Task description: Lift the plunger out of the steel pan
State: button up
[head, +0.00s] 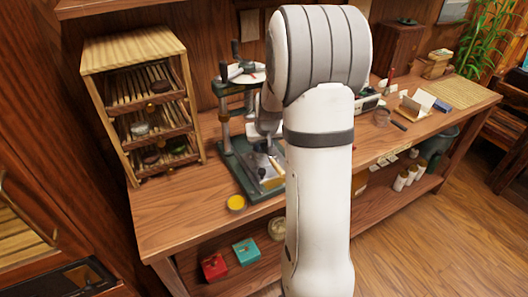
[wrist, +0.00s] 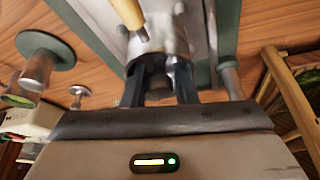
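In the wrist view the two dark fingers of my gripper (wrist: 160,86) stand apart, with a short dark round piece (wrist: 159,90) between them. Whether the fingers touch it is unclear. It may be part of the plunger; a blurred grey metal body lies just beyond it. A tan wooden handle (wrist: 129,12) points in from the top. In the head view my arm hides much of the press (head: 240,165), a green-based stand with steel columns. A pale metal piece, perhaps the steel pan (head: 247,172), sits on its base. The plunger is not clear there.
A wooden rack (head: 99,105) with tea cakes stands left of the press. A yellow round tin (head: 236,203) sits near the bench's front edge. Red (head: 214,267) and teal (head: 246,251) boxes are on the lower shelf. Several small things fill the right bench.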

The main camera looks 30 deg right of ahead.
grip_shut()
jog(key=shift+r, duration=0.1)
